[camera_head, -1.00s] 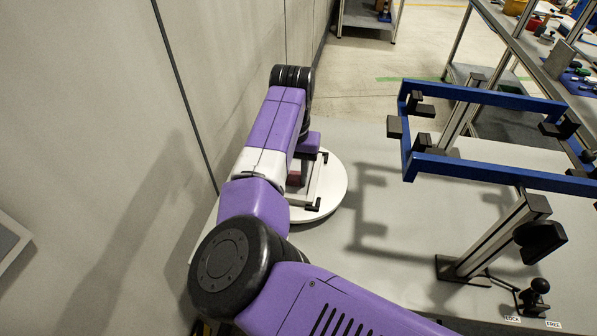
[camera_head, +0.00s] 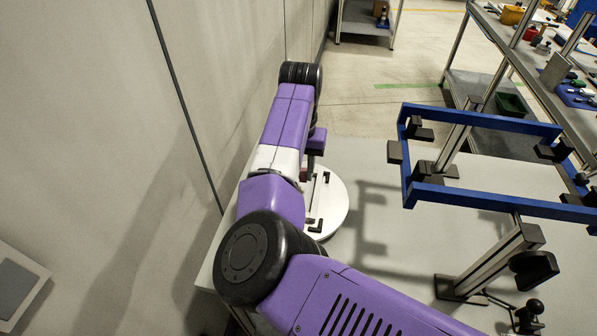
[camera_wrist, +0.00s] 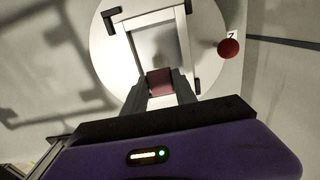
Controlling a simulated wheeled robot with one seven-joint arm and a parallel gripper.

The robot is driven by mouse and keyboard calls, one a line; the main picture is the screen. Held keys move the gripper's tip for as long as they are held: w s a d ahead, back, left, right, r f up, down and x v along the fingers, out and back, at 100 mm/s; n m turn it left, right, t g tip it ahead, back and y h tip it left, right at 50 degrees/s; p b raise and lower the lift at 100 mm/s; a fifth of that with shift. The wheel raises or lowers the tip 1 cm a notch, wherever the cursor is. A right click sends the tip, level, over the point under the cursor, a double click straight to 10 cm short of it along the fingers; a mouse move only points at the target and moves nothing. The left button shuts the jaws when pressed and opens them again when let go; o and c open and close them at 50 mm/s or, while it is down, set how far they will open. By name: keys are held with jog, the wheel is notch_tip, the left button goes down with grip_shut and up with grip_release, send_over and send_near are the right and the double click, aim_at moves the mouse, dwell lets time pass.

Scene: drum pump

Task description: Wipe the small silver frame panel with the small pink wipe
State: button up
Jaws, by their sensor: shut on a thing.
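The small silver frame panel (camera_wrist: 188,45) lies on a white round turntable (camera_wrist: 105,62) in the wrist view. It is a thin rectangular frame with an open middle, with black blocks at its corners. In the head view the panel (camera_head: 325,195) shows partly, beside my arm. My gripper (camera_wrist: 160,88) is shut on the small pink wipe (camera_wrist: 160,80), a dark pinkish-red block between its dark fingers. The wipe overlaps the near end of the panel in the wrist view; I cannot tell whether they touch. My arm hides most of the gripper in the head view.
A red round button (camera_wrist: 228,48) sits at the turntable's right in the wrist view. A blue frame stand (camera_head: 480,205) with black clamps rises at the right of the head view. A wall (camera_head: 90,150) runs close along the left. Shelving with tools stands at the back right.

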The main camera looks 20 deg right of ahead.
jog(key=shift+r+p, duration=1.05)
jog(key=shift+r, duration=0.5)
